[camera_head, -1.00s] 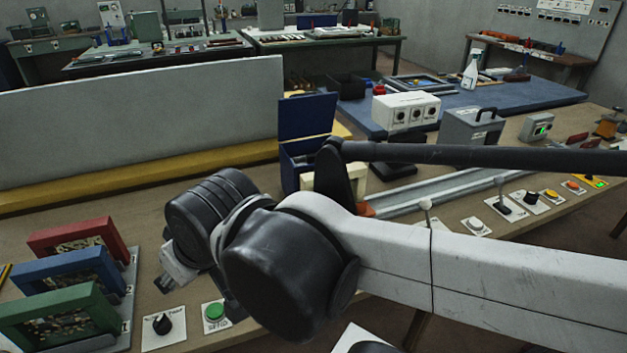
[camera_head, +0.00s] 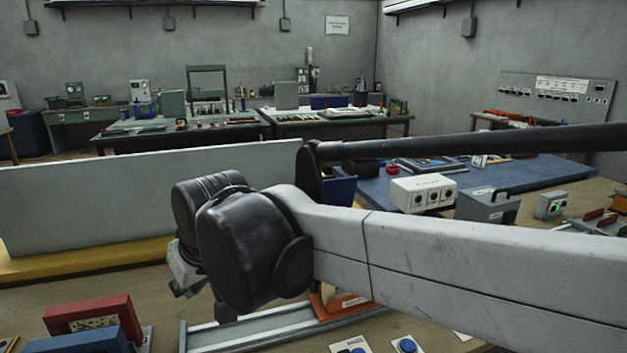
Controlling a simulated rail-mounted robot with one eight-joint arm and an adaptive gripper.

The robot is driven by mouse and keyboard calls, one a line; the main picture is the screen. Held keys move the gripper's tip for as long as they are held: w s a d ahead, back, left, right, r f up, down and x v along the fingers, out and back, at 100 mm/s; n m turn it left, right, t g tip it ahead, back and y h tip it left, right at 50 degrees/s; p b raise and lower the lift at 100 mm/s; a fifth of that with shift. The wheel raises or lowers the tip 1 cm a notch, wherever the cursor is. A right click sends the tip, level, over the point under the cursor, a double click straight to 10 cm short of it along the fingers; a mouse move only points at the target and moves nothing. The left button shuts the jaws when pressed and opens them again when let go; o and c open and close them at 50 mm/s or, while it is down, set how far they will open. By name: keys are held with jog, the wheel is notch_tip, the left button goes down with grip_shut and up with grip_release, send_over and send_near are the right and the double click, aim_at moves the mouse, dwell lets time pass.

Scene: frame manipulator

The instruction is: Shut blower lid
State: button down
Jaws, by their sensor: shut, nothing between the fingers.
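A blue piece (camera_head: 342,190) shows in the head view just right of my black elbow link. It seems to be part of the blue box with the raised lid. My arm covers most of it, so I cannot tell the lid's angle or see its hinge. My gripper (camera_head: 187,284) is at the left, below the black wrist joint, and is only partly seen. It is shut and empty, above the bench and left of the blue piece, apart from it.
A low grey panel (camera_head: 120,212) on a yellow base stands behind my wrist. A metal rail (camera_head: 255,332) and an orange part (camera_head: 330,306) lie below my arm. A white box (camera_head: 422,193) and a grey handled box (camera_head: 487,206) stand right. Red (camera_head: 90,315) and blue frames sit front left.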

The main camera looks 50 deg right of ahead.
jog(key=w+d+r+m+g+p, duration=0.15)
jog(key=w+d+r, duration=0.35)
jog(key=d, duration=0.5)
jog(key=w+d+r+m+h+p, duration=0.1)
jog(key=w+d+r+p, duration=0.15)
jog(key=w+d, duration=0.55)
jog(key=w+d+r+m+p, duration=0.1)
jog(key=w+d+r, duration=0.4)
jog(key=d, duration=0.6)
jog(key=d+f+m+g+p, duration=0.1)
jog(key=d+f+p, duration=0.1)
jog(key=d, duration=1.4)
jog(key=d+f+m+g+p, duration=0.1)
jog(key=d+f+p, duration=0.1)
jog(key=d, duration=1.4)
notch_tip(320, 180, down, 9)
jog(key=p, duration=0.3)
jog(key=shift+s+a+f+h+p, duration=0.2)
jog(key=shift+s+a+h+p, duration=0.1)
jog(key=shift+h, duration=0.1)
jog(key=shift+t, duration=0.25)
